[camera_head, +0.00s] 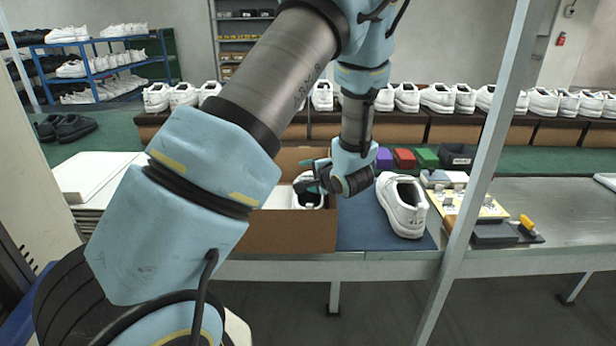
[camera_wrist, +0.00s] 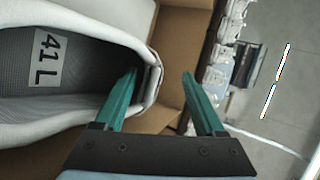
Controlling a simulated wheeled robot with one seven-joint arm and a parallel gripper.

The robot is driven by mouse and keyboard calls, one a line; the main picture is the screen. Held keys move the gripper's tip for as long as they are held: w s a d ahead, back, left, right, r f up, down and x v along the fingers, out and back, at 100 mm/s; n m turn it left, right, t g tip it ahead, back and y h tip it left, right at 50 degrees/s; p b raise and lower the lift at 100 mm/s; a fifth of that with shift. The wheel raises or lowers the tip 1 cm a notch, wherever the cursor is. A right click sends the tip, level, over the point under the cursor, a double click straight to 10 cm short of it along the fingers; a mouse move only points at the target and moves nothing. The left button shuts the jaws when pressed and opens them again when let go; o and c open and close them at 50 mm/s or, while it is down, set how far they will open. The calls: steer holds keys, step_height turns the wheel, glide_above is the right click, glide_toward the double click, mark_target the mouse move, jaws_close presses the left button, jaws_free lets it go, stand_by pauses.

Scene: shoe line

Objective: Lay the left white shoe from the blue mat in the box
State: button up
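A white shoe (camera_head: 308,203) lies in the open brown cardboard box (camera_head: 290,231), partly hidden by my gripper. In the wrist view this shoe (camera_wrist: 80,75) carries the label "41 L" on its insole. My gripper (camera_head: 306,176) is low over the box at the shoe's heel. In the wrist view the gripper's green fingers (camera_wrist: 159,76) are apart. One finger is inside the shoe opening and the other is outside past the heel, with a gap between it and the heel. Another white shoe (camera_head: 403,206) stands on the blue mat (camera_head: 365,236), right of the box.
White lids or sheets (camera_head: 90,175) are stacked left of the box. Purple, red and green blocks (camera_head: 404,158) stand behind the mat. Rows of white shoes line the back.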

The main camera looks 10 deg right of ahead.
stand_by(0.3)
steer(key=v, duration=1)
steer(key=shift+s+r, duration=0.2)
steer(key=shift+r, duration=0.05)
steer(key=s+a+n+g+h, duration=0.1)
steer(key=s+a+n+g, duration=0.2)
steer(key=a, duration=0.4)
steer(key=s+a+r+n+g+h, duration=0.1)
steer(key=s+a+n+g, duration=0.3)
steer(key=a, duration=0.4)
steer(key=s+a+n+g+h, duration=0.1)
steer(key=s+a+n+g, duration=0.2)
steer(key=s+a+n, duration=0.2)
steer(key=a+n, duration=0.1)
steer(key=a, duration=0.2)
steer(key=shift+r+n+g+h, duration=0.3)
steer(key=shift+r+n+g, duration=0.05)
steer(key=shift+n+g, duration=0.05)
